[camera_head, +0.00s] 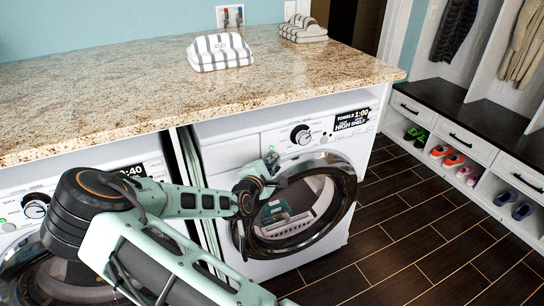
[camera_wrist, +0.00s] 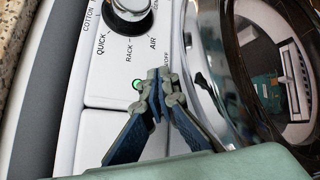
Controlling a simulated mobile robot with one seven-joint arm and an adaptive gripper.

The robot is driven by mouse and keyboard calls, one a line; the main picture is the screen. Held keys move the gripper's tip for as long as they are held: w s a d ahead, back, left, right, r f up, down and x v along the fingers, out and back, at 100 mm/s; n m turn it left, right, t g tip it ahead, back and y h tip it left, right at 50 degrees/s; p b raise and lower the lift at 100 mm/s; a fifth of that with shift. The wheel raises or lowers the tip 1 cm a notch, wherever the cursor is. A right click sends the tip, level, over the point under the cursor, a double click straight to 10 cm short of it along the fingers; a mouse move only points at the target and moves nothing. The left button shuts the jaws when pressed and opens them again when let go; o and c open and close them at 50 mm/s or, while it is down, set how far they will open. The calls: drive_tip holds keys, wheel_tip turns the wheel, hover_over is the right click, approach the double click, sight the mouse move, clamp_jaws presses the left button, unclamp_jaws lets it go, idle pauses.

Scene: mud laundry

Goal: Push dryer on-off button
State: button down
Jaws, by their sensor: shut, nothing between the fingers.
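The dryer (camera_head: 230,150) is the white front-loading machine on the right under the counter, with a round dark-rimmed door (camera_head: 345,200). Its control panel has a dial (camera_head: 301,134), also large at the top of the wrist view (camera_wrist: 130,12). A small button with a green light (camera_wrist: 138,84) sits below the dial in the wrist view. My gripper (camera_wrist: 158,82) is shut and empty, its fingertips together just right of the green light. Whether they touch the panel I cannot tell. In the head view my gripper (camera_head: 268,163) is at the panel's left part, above the door.
A second white machine (camera_head: 75,178) stands at the left, partly behind my arm. A granite counter (camera_head: 130,95) runs above both machines, with folded striped towels (camera_head: 220,53) on it. A shoe bench (camera_head: 455,100) stands at the right. The wood floor (camera_head: 420,235) between is clear.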

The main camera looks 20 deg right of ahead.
drive_tip(key=s+p, duration=0.1)
drive_tip(key=s, duration=0.4)
drive_tip(key=shift+s+d, duration=0.1)
drive_tip(key=shift+s, duration=0.15)
idle(0.3)
